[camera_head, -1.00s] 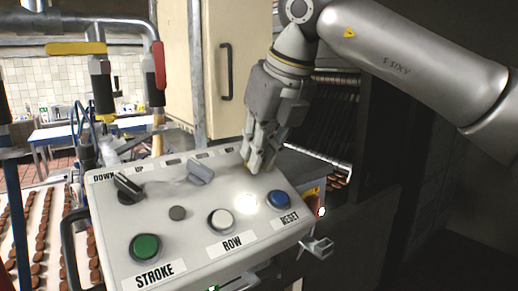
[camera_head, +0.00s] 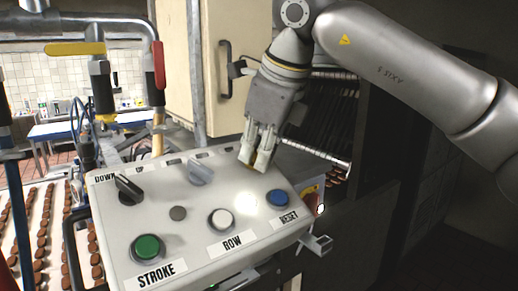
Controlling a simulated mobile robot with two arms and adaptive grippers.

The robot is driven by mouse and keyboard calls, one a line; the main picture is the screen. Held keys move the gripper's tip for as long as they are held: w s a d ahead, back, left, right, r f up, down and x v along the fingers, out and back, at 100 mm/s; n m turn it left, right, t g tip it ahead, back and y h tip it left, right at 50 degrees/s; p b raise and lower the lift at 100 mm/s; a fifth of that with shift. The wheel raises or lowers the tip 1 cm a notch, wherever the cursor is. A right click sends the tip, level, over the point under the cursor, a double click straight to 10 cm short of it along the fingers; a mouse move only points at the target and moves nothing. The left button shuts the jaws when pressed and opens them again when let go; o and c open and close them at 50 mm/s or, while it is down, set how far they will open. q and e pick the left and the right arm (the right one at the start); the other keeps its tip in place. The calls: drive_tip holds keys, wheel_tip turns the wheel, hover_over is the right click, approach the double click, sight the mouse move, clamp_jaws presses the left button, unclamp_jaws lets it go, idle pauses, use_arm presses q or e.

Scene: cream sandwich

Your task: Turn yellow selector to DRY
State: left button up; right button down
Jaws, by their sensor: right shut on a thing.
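A grey-white control panel (camera_head: 190,215) stands tilted in front of me. The yellow selector (camera_head: 252,159) is at its back right edge, mostly hidden by my right gripper; only a small yellowish-brown bit shows between the fingers. My right gripper (camera_head: 255,158) comes down from above and is shut on it. The selector's pointing direction and any DRY label there cannot be made out. A black selector (camera_head: 128,188) sits at the panel's left by the DOWN label, and a grey selector (camera_head: 200,171) at the middle back. My left gripper is not in view.
The panel's front holds a green STROKE button (camera_head: 148,248), a white ROW button (camera_head: 221,220) and a blue RESET button (camera_head: 277,198). A cream cabinet (camera_head: 190,60) stands behind it. Rows of brown biscuits (camera_head: 45,225) lie at left. Pipes with yellow and red handles are at upper left.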

idle(0.4)
drive_tip(key=c, duration=1.5)
unclamp_jaws()
drive_tip(key=shift+s, duration=0.1)
drive_tip(key=shift+c, duration=0.2)
drive_tip(key=v, duration=1.1)
drive_tip(key=shift+r, duration=0.4)
